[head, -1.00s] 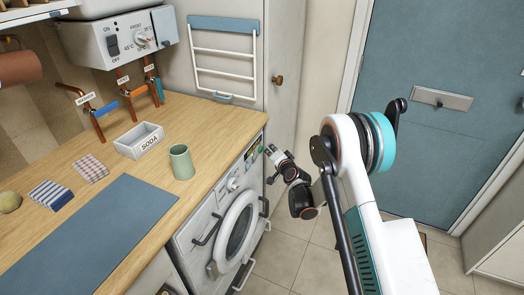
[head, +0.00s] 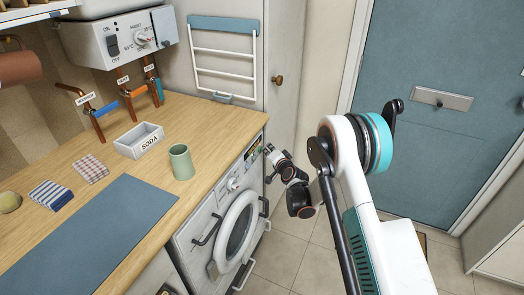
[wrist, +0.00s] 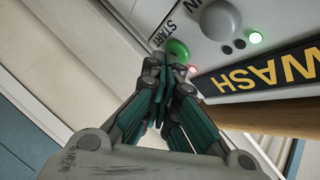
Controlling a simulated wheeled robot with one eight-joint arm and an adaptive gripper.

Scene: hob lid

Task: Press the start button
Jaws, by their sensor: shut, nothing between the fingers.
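The green start button (wrist: 178,50) shows in the wrist view on the washing machine's panel, beside the printed word START. My gripper (wrist: 165,68) is shut and empty, with its fingertips right at the lower edge of the button. I cannot tell whether they touch it. In the head view my gripper (head: 268,150) is at the upper right of the washing machine (head: 205,225), close to its front panel. A grey round knob (wrist: 220,20) sits beside the button. A green-white light (wrist: 255,37) and a small red light (wrist: 193,69) are lit on the panel.
A WASH label (wrist: 265,72) runs along the panel. The wooden worktop (head: 215,125) above holds a green cup (head: 181,162) and a SODA tray (head: 139,141). A blue door (head: 440,140) stands at the right. The floor before the machine is clear.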

